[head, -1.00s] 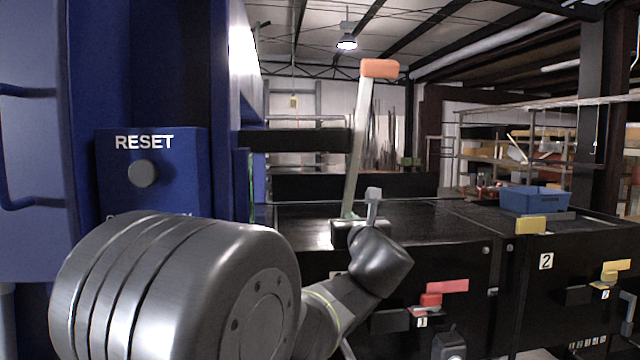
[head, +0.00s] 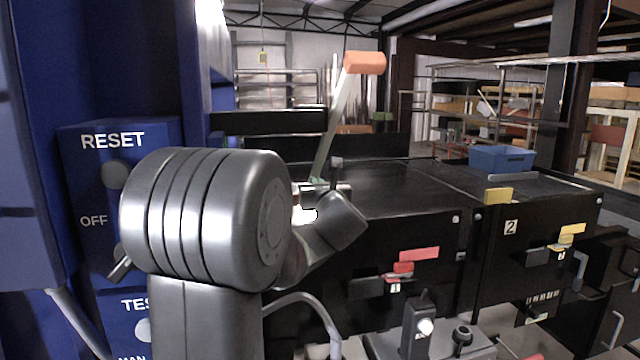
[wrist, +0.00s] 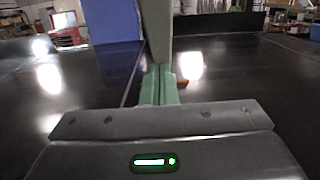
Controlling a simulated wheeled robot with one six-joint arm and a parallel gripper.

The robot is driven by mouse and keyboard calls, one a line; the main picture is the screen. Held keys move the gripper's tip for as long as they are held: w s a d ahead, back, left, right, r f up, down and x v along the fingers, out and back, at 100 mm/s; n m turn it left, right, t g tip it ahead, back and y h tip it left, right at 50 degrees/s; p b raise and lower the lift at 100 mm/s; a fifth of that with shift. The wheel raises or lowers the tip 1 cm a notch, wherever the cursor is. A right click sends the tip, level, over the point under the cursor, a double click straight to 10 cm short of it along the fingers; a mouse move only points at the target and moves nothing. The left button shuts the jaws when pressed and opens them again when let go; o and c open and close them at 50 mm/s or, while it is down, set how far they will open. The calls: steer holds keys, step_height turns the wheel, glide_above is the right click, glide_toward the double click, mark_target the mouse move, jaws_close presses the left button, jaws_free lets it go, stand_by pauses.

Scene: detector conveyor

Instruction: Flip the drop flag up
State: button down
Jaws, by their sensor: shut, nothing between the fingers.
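A tall pale post with an orange tip (head: 364,63), which looks like the drop flag, stands over the conveyor's near left end. It leans to the right in the head view. My gripper (head: 317,181) is at the post's lower end, partly hidden behind my wrist link. In the wrist view my gripper's greenish fingers (wrist: 160,85) are together, with the pale post (wrist: 157,35) directly beyond them. I cannot tell whether they touch it. The post's foot is hidden. A small orange piece (wrist: 181,83) shows just right of the fingers.
The black conveyor top (head: 400,185) runs to the right with a blue bin (head: 501,158) on it. A blue cabinet with a RESET knob (head: 115,174) stands close on the left. A red tab (head: 419,254) and a yellow tab (head: 572,230) sit on the conveyor's front.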

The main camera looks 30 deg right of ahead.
mark_target(315, 174)
steer(key=shift+w+b, duration=0.3)
steer(key=shift+b, duration=0.5)
steer(key=w+r+t+b, duration=0.1)
steer(key=b, duration=0.3)
steer(key=w+r+t+b, duration=0.1)
steer(key=b, duration=0.3)
steer(key=shift+w+d, duration=0.3)
steer(key=shift+d, duration=0.05)
steer(key=r, duration=0.1)
steer(key=w+r+b, duration=0.1)
steer(key=r+t+b, duration=0.1)
steer(key=shift+w+d+r+h, duration=0.1)
steer(key=shift+w+d+h, duration=0.15)
steer(key=shift+w+h, duration=0.05)
steer(key=shift+w+d+r+p, duration=0.1)
steer(key=shift+w+r, duration=0.2)
steer(key=shift+r, duration=0.3)
steer(key=shift+w+d+r+p, duration=0.1)
steer(key=shift+w+r, duration=0.2)
steer(key=shift+r, duration=0.25)
steer(key=shift+w+r+p, duration=0.1)
steer(key=shift+w+r, duration=0.2)
steer(key=shift+r, duration=0.3)
